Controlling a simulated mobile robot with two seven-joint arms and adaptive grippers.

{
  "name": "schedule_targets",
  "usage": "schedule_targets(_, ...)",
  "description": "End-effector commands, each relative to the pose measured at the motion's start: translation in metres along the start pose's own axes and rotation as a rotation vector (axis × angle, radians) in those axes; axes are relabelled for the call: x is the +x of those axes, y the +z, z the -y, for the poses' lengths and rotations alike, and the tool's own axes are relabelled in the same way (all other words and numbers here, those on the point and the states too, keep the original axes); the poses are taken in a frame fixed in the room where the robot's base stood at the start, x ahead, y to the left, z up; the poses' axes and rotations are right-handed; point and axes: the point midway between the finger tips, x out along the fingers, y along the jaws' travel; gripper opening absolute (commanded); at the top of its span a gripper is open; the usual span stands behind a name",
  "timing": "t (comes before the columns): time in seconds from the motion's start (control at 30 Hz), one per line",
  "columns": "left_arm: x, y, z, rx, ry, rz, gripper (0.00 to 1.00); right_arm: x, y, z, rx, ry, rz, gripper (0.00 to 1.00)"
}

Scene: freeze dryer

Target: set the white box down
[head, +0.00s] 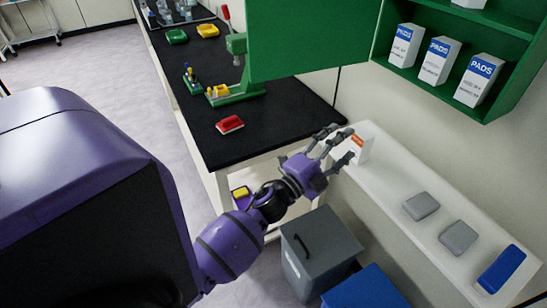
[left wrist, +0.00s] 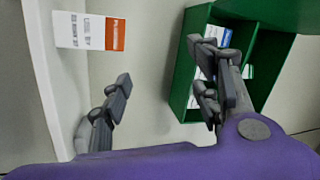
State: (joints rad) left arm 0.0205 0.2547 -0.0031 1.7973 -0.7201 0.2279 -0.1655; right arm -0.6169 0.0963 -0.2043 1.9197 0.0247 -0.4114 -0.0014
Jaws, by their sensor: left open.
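The white box (head: 360,142) with an orange label stands upright on the left end of the white shelf (head: 395,205). In the left wrist view the white box (left wrist: 88,31) shows sideways, its base against the white shelf surface (left wrist: 45,80). My left gripper (head: 341,144) is open beside the box, its fingers spread wide. In the left wrist view the left gripper (left wrist: 165,75) has nothing between its fingers, and the box is apart from them. In the head view, the fingers partly overlap the box's left side. My right gripper is not in view.
Two grey pads (head: 421,206) and a blue case (head: 502,268) lie further along the shelf. A green cabinet (head: 515,60) with several PADS boxes hangs above. A black bench (head: 270,115) with a red item (head: 230,124) is to the left. Grey and blue bins stand below.

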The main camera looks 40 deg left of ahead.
Motion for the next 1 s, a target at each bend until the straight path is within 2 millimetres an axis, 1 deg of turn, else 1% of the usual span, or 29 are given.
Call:
schedule_targets(0.03,-0.040,0.017,-0.037,-0.145,0.054,0.117,0.57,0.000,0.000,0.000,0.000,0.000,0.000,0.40)
schedule_targets(0.07,-0.062,0.026,-0.056,-0.229,0.081,0.186,0.57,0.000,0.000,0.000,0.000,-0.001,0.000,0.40)
schedule_targets(0.1,-0.092,0.035,-0.082,-0.337,0.119,0.278,0.57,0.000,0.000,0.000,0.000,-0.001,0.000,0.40)
schedule_targets(0.13,-0.115,0.040,-0.101,-0.415,0.145,0.347,0.57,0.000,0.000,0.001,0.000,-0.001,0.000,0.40)
schedule_targets(0.17,-0.139,0.043,-0.120,-0.489,0.173,0.413,0.57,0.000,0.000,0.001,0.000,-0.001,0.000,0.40)
schedule_targets(0.2,-0.171,0.045,-0.143,-0.586,0.208,0.503,0.57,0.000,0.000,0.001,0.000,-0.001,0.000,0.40)
schedule_targets(0.27,-0.217,0.043,-0.176,-0.717,0.257,0.628,0.57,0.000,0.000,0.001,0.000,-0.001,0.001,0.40)
schedule_targets(0.3,-0.245,0.038,-0.195,-0.798,0.286,0.704,0.57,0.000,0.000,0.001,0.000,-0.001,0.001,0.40)
schedule_targets(0.4,-0.306,0.021,-0.230,-0.959,0.348,0.862,0.57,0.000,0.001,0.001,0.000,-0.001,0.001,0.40)
schedule_targets(0.5,-0.345,0.005,-0.251,-1.065,0.388,0.967,0.57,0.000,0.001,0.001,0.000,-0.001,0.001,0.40)
schedule_targets(0.6,-0.365,-0.006,-0.261,-1.120,0.409,1.021,0.57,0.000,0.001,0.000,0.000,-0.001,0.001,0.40)
schedule_targets(0.63,-0.367,-0.007,-0.263,-1.129,0.413,1.029,0.57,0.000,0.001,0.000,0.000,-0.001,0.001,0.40)
schedule_targets(0.7,-0.370,-0.009,-0.264,-1.137,0.416,1.036,0.57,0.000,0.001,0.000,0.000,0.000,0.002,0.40)
schedule_targets(1.0,-0.369,-0.008,-0.264,-1.133,0.415,1.035,0.57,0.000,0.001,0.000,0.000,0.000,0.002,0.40)
